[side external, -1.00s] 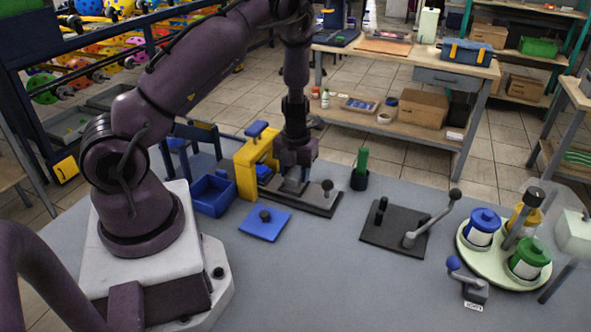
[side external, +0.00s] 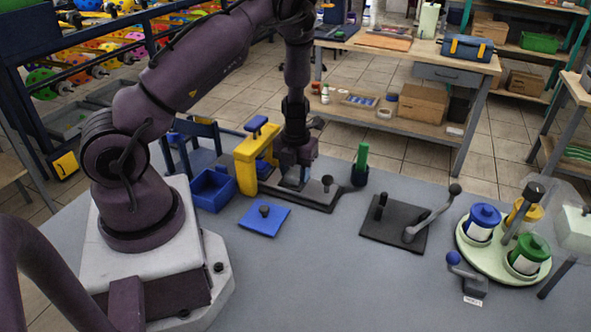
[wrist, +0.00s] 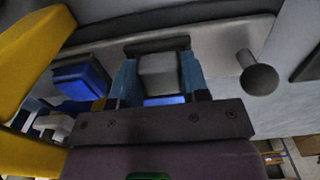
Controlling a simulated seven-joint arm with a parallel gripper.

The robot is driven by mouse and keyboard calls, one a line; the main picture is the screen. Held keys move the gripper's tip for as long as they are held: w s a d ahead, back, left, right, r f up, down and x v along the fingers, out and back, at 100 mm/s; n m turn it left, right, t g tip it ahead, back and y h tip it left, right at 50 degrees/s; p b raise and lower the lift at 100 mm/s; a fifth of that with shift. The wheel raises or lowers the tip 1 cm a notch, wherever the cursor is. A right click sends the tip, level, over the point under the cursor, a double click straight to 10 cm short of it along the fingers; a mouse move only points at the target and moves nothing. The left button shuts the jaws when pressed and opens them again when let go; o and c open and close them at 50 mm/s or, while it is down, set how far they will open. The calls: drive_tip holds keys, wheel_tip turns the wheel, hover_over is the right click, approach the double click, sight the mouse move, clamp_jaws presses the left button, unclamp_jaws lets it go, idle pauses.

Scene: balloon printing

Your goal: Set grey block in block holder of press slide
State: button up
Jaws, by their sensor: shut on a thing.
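My gripper (wrist: 158,80) has blue fingers and is shut on the grey block (wrist: 158,72) in the wrist view. In the side view my gripper (side external: 293,180) is low over the press slide (side external: 318,196), a flat dark plate with an upright knob (side external: 327,181) at its right end. The slide also shows in the wrist view (wrist: 225,45), with its round knob (wrist: 259,78). A dark grey bar (wrist: 157,45), perhaps part of the block holder, lies against the block's far side. The fingers hide the rest of the holder; I cannot tell whether the block is seated.
The yellow press (side external: 246,165) stands close to my gripper's left. A blue box (side external: 212,190) and a blue plate with a knob (side external: 264,220) are nearby. A green-handled tool (side external: 361,165) stands right of the slide. A dark lever fixture (side external: 395,222) is further right.

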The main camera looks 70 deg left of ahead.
drive_tip(key=o, duration=1)
